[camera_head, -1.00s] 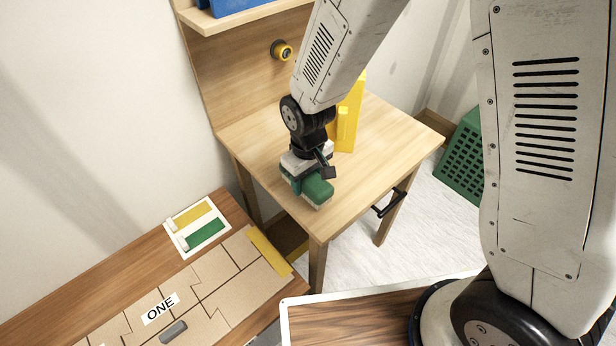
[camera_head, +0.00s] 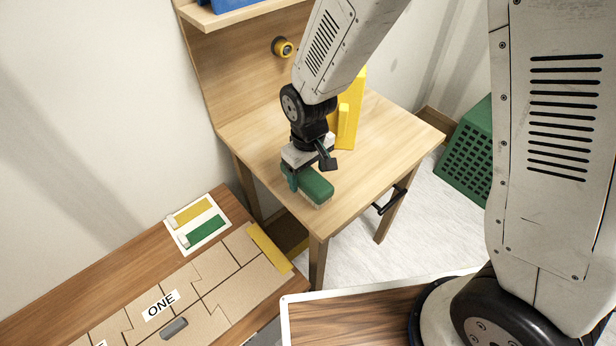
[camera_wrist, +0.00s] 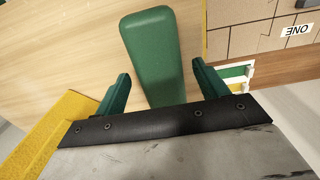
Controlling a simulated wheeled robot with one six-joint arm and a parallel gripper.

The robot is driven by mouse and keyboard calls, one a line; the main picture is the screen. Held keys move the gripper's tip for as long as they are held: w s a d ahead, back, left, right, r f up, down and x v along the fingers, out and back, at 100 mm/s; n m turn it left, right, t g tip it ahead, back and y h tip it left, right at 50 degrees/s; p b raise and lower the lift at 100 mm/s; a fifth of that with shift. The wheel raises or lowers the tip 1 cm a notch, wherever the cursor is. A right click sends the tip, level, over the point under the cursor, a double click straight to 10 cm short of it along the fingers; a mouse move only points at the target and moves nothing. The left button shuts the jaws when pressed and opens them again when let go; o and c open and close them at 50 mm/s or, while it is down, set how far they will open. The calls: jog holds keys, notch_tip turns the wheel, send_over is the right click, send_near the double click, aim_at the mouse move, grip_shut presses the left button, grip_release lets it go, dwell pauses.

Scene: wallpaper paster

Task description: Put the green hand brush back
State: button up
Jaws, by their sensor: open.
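The green hand brush (camera_head: 312,186) lies on the light wooden table, bristles down, near its front left edge. My gripper (camera_head: 305,176) is just above it, pointing down. In the wrist view the gripper (camera_wrist: 160,72) is open, with one green finger on each side of the brush (camera_wrist: 155,50) and a gap on both sides. The near end of the brush is hidden behind the gripper's black bar. A white panel with a yellow and a green strip (camera_head: 198,224) lies on the brown bench at left.
A yellow upright object (camera_head: 348,115) stands on the wooden table (camera_head: 385,150) behind my gripper. Cardboard pieces (camera_head: 205,290) marked ONE lie on the brown bench. A green crate (camera_head: 468,160) stands on the floor at right. A yellow-black roll (camera_head: 283,47) is on the back panel.

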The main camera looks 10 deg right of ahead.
aim_at(308, 178)
jog(key=r, duration=0.5)
jog(key=shift+s+r, duration=0.3)
jog(key=shift+r, duration=0.05)
jog(key=shift+d+r, duration=0.2)
jog(key=shift+r, duration=0.15)
jog(key=s+d+r+m+t, duration=0.1)
jog(key=s+d+r+m, duration=0.1)
jog(key=s+d+r, duration=0.5)
jog(key=s+d+r+m, duration=0.3)
jog(key=d+r, duration=0.6)
jog(key=r, duration=0.1)
jog(key=s+d+r+m, duration=0.1)
jog(key=s+d+r, duration=0.2)
jog(key=s, duration=0.5)
jog(key=shift+s+d+r+m, duration=0.15)
jog(key=shift+s+d+m, duration=0.25)
jog(key=shift+d, duration=0.2)
